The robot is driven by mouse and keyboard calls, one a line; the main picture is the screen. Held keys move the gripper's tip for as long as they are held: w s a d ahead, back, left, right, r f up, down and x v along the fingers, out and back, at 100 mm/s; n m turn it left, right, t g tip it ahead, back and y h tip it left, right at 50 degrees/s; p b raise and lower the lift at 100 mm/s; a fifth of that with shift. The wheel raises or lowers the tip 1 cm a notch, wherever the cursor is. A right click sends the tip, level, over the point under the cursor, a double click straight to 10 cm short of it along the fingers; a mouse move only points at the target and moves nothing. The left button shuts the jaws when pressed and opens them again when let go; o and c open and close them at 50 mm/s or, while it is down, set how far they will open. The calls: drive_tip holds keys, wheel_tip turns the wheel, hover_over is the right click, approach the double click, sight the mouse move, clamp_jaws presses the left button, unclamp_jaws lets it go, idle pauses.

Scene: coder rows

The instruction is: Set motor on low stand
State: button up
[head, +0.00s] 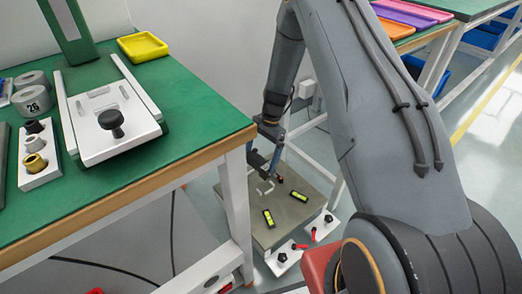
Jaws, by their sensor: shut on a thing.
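The low stand (290,228) is a squat platform with a grey-brown top, down on the floor beside the green workbench. White bracket-like lines (265,188) show on its top under my gripper. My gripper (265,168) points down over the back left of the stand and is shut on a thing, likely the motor. The held thing is small and mostly hidden by the fingers, so I cannot make out its shape or whether it touches the stand.
Two yellow-green level vials (268,218) lie on the stand top. A white fixture (105,125) and a yellow tray (142,46) are on the bench.

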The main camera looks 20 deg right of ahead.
sight(260, 162)
drive_tip(key=shift+w+d+m, duration=0.1)
drive_tip(key=shift+w+m, duration=0.3)
drive_tip(key=shift+m, duration=0.1)
drive_tip(key=shift+w+f, duration=0.1)
drive_tip(key=shift+f, duration=0.1)
drive_tip(key=shift+f+b, duration=1.3)
drive_tip(key=shift+f, duration=0.75)
drive_tip(key=shift+f, duration=0.1)
drive_tip(key=shift+f, duration=0.9)
drive_tip(key=shift+f, duration=0.1)
drive_tip(key=shift+f+b, duration=0.8)
drive_tip(key=shift+f, duration=0.45)
drive_tip(key=shift+f, duration=0.35)
